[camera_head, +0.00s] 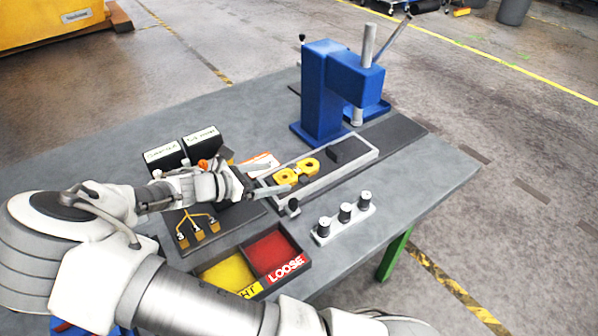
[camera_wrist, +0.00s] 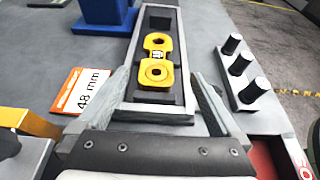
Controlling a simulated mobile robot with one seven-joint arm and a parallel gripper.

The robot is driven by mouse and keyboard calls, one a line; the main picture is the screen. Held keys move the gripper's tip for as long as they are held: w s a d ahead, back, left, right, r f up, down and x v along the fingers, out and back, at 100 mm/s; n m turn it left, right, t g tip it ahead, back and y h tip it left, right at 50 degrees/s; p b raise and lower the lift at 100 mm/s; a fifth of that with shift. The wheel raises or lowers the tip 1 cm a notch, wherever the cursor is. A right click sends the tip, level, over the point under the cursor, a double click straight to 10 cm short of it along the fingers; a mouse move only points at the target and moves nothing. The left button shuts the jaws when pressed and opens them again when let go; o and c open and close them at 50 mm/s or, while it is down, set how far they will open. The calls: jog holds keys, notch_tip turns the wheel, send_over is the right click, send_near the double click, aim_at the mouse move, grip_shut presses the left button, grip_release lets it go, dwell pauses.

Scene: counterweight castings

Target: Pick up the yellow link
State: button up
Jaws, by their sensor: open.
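The yellow link (camera_head: 296,173) lies in a long grey tray (camera_head: 345,163) on the table. In the wrist view the yellow link (camera_wrist: 157,61) has two round holes and a small marked label between them. My gripper (camera_head: 274,178) is open at the near end of the tray. In the wrist view its fingers (camera_wrist: 160,108) stand apart, one on each side of the tray's near end. The link lies ahead of the fingertips, centred between them, and nothing is held.
A blue press (camera_head: 323,90) stands behind the tray. A rack with black-topped pegs (camera_head: 345,218) is to the right. A card reading 48 mm (camera_wrist: 80,91) lies left of the tray. A red and yellow bin (camera_head: 272,252) marked LOOSE is in front.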

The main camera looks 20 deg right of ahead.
aim_at(288, 175)
jog(key=x, duration=0.5)
jog(key=shift+w+a+f, duration=0.15)
jog(key=shift+w+f, duration=0.05)
jog(key=shift+f, duration=0.1)
jog(key=shift+c, duration=0.2)
grip_shut()
jog(key=shift+r, duration=0.1)
